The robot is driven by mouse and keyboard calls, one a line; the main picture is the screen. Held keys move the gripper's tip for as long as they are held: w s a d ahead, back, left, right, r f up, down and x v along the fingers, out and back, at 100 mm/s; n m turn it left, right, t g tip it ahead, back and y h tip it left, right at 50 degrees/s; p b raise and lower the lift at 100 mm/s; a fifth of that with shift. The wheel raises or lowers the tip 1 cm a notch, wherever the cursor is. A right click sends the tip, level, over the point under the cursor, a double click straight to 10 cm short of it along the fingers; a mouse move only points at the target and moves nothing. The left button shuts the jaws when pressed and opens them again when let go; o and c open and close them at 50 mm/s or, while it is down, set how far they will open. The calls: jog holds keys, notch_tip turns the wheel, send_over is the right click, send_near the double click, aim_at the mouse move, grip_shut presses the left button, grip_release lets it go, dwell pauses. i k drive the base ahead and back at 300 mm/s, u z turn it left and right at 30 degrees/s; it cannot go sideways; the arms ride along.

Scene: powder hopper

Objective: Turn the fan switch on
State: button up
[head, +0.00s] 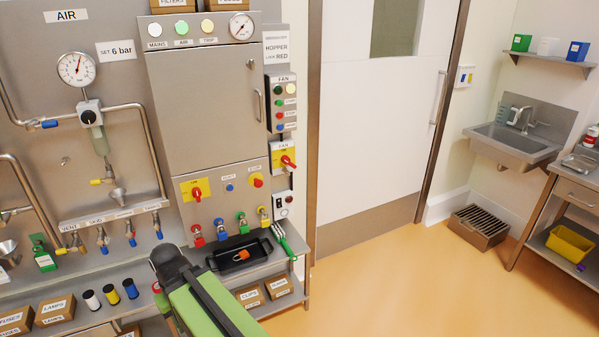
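The fan switch (288,161) is a red rotary handle on a yellow plate under a FAN label. It sits on the narrow panel at the right side of the steel control cabinet. Its handle looks slanted, and its marked position is too small to read. Above it, a separate FAN button box (283,104) carries several coloured buttons and lamps. My green and black arm reaches in from the bottom of the head view, below and left of the switch. Its gripper end is not visible.
Another red rotary switch on a yellow plate (196,191) is on the cabinet front. Below it, several coloured padlocks hang above a shelf with a black tray (239,254). A green-handled tool (283,240) hangs at the shelf's right end. Orange floor (400,285) is clear to the right.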

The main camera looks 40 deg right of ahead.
aim_at(286, 159)
jog(key=z, duration=0.35)
jog(key=i, duration=1.15)
jog(key=z, duration=0.1)
